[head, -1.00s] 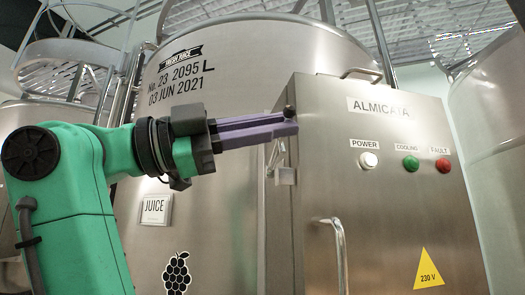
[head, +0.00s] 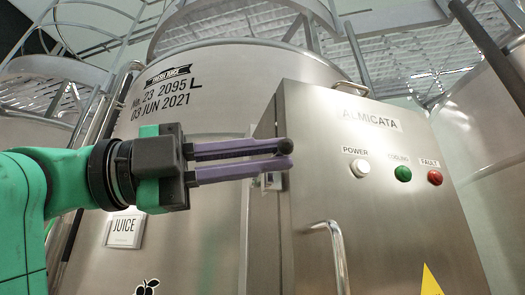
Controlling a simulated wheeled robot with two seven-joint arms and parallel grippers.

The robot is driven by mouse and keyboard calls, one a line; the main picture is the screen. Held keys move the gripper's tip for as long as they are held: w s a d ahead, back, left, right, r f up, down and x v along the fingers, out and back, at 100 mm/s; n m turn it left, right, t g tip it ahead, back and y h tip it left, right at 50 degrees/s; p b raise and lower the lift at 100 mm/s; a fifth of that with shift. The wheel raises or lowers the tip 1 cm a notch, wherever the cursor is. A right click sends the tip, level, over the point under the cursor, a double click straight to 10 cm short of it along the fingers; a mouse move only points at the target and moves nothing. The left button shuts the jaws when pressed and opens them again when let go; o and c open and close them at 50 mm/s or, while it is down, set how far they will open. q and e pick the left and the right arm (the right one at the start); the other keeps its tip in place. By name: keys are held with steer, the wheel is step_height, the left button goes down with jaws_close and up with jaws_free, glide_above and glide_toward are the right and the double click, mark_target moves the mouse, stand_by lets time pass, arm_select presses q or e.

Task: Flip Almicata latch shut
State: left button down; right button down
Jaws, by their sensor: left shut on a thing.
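The Almicata cabinet (head: 330,190) is a brushed steel box with the label ALMICATA (head: 370,120) at the top of its front. Its latch sits on the upper left edge, with a dark round knob (head: 286,146) and a small pale metal bracket (head: 270,181) below it. My left gripper (head: 281,157) reaches in from the left with two long purple fingers, roughly level. It is shut on the latch at its knob; the fingers hide most of the lever. My right gripper is out of view.
The cabinet front carries a bar handle (head: 334,255), a white POWER button (head: 360,168), a green button (head: 403,174) and a red button (head: 435,178). A large steel vat (head: 215,75) stands close behind. Another vat (head: 485,140) stands at the right.

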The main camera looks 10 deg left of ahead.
arm_select(q)
steer(key=shift+d+f, duration=0.1)
steer(key=c, duration=0.9)
jaws_free()
steer(key=b+v, duration=0.4)
steer(key=v, duration=1)
steer(key=shift+a, duration=0.3)
steer(key=shift+d, duration=0.1)
